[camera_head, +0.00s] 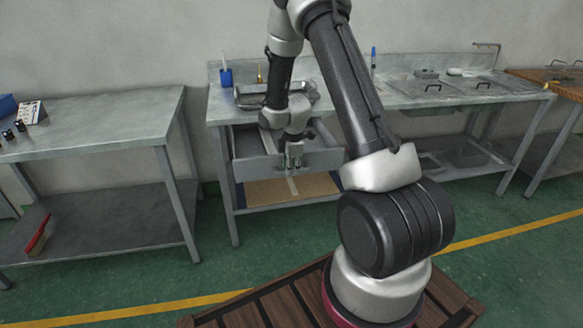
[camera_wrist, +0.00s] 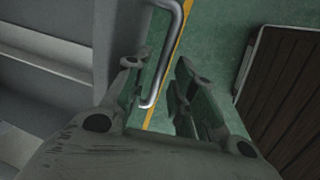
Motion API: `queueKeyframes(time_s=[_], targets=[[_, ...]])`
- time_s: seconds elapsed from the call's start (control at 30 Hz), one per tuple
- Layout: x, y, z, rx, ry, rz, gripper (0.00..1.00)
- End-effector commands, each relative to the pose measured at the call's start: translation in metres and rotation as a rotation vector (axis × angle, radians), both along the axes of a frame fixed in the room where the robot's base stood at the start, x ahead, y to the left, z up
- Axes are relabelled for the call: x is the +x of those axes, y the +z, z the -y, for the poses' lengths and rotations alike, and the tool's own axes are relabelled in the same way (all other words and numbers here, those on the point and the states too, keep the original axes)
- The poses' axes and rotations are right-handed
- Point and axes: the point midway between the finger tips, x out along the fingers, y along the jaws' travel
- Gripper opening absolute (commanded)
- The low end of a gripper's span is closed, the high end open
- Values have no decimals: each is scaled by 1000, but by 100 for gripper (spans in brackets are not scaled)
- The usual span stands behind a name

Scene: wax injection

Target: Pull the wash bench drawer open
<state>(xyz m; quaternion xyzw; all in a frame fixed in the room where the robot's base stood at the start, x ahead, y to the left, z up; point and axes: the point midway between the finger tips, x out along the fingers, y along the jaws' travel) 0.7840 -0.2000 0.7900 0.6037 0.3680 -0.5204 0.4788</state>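The wash bench (camera_head: 400,98) is a grey metal bench along the wall. Its drawer (camera_head: 256,166) stands pulled out under the left part of the top, with part of its inside showing. My gripper (camera_head: 292,165) is at the middle of the drawer front. In the wrist view my gripper (camera_wrist: 163,85) has its fingers apart, with the drawer's bent metal handle (camera_wrist: 166,62) between them. Green floor shows between the handle and the left finger, so the fingers do not look closed on it. In the head view, the arm and gripper hide the handle and part of the drawer.
A metal tray (camera_head: 248,97) and a blue cup (camera_head: 226,78) stand on the bench above the drawer. A brown board (camera_head: 262,193) lies on the shelf below. A separate metal table (camera_head: 90,122) stands at left, with a red brush (camera_head: 40,236) on its lower shelf.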

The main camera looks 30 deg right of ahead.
Motion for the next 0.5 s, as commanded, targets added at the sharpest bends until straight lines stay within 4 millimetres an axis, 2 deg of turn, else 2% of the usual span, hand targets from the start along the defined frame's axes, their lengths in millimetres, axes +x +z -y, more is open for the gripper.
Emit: queueKeyframes(time_s=[0.33,0.5], targets=[[0,3,0,0,-1,1,32],[-4,26,-1,0,-1,4,32]])
